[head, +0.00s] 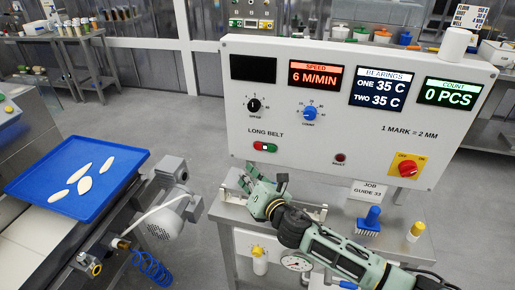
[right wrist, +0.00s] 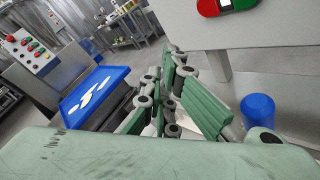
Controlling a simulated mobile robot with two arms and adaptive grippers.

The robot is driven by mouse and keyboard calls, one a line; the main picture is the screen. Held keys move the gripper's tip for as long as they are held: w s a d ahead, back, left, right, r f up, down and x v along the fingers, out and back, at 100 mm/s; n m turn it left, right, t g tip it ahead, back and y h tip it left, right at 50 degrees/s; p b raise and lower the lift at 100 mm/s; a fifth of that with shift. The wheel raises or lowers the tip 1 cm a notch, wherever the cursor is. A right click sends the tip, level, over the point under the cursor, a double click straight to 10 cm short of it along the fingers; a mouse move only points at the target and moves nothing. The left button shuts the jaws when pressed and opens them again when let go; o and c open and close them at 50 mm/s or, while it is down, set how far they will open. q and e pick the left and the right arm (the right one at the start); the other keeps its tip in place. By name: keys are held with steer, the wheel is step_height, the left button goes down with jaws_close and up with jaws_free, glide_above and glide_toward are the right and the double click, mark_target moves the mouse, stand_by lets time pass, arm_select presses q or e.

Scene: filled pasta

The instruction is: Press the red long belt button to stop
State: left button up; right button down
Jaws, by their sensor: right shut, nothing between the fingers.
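The long belt button (head: 265,146) is a small oval on the white control panel, under the words LONG BELT, with a red part and a green part. Its lower edge shows at the top of the right wrist view, with the red part (right wrist: 208,7) on the left. My right gripper (head: 258,182) is below the button, in front of the panel's lower edge and apart from the button. In the right wrist view its green fingers (right wrist: 168,100) are shut with nothing held. My left gripper is not in view.
The panel (head: 350,135) also has knobs, a small reset button (head: 340,158) and a red rotary switch (head: 407,168). A blue brush (head: 369,220) stands on the metal table at right. A blue tray (head: 117,158) with several pale pieces lies at left, near a motor (head: 160,222).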

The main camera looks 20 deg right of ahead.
mark_target(258, 146)
steer(key=w+d+b, duration=0.1)
steer(key=w+d, duration=0.3)
steer(key=w, duration=0.1)
steer(key=shift+w, duration=0.4)
steer(key=shift+w+d, duration=0.1)
steer(key=shift+w, duration=0.05)
stand_by(1.1)
steer(key=shift+w+d, duration=0.1)
steer(key=shift+w, duration=0.1)
steer(key=shift+w+d, duration=0.25)
steer(key=shift+w, duration=0.1)
stand_by(0.7)
steer(key=shift+s+a, duration=0.1)
steer(key=shift+s, duration=0.05)
steer(key=shift+s+a+p, duration=0.3)
steer(key=shift+s+a, duration=0.05)
steer(key=shift+s, duration=0.2)
stand_by(0.3)
